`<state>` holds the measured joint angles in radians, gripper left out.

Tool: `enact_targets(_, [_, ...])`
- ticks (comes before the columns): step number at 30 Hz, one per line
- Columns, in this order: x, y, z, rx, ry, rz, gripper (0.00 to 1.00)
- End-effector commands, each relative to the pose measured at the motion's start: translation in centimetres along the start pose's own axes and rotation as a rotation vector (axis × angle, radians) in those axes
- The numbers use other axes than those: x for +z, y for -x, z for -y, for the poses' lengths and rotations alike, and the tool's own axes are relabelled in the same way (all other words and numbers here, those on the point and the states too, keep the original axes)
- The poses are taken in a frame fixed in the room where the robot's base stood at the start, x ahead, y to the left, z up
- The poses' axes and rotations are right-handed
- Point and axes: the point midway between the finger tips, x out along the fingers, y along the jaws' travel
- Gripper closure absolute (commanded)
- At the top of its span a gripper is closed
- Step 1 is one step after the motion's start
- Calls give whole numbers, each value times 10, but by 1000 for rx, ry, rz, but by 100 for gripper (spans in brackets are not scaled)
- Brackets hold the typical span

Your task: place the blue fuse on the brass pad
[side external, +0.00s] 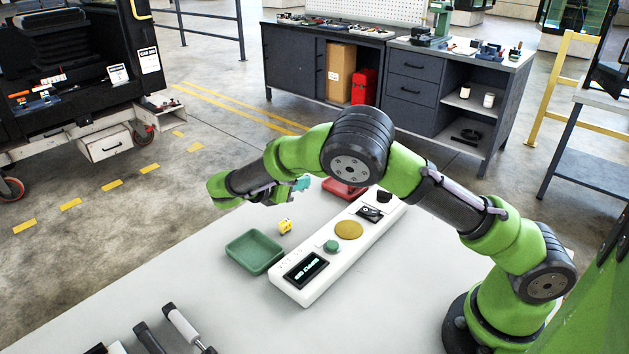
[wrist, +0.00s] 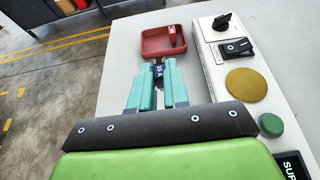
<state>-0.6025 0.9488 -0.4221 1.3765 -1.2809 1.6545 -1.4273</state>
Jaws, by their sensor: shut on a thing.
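The blue fuse (wrist: 158,71) is small and dark blue with pale markings. In the wrist view it sits between the teal fingertips of my gripper (wrist: 158,77), which is shut on it. In the side view my gripper (side external: 301,184) is above the table by the red tray; the fuse is too small to make out there. The brass pad (side external: 348,229) is a flat round gold disc on the white panel (side external: 319,283). It also shows in the wrist view (wrist: 246,85), to the right of my gripper, bare and apart from the fuse.
A red tray (wrist: 149,51) holds a red block (wrist: 177,36). A green tray (side external: 270,262) looks empty, with a yellow block (side external: 285,226) beside it. The panel also bears a green button (side external: 331,246), a display (side external: 306,270), a rocker switch (side external: 369,212) and a black knob (side external: 384,196).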

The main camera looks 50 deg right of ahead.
Motion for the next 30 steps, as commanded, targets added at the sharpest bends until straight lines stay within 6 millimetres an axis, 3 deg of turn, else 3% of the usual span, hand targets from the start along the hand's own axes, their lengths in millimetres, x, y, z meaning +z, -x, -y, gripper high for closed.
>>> enact_targets(5, [12, 33, 10, 43, 18, -3, 100])
enact_targets(8, [7, 47, 36, 62, 31, -2, 100])
enact_targets(14, [-7, 60, 115, 78, 37, -1, 100])
enact_targets(18, [-11, 55, 176, 77, 36, -2, 100])
enact_targets(24, [-6, 32, 248, 62, 28, -1, 100])
enact_targets(30, [1, 10, 286, 28, 11, 0, 100])
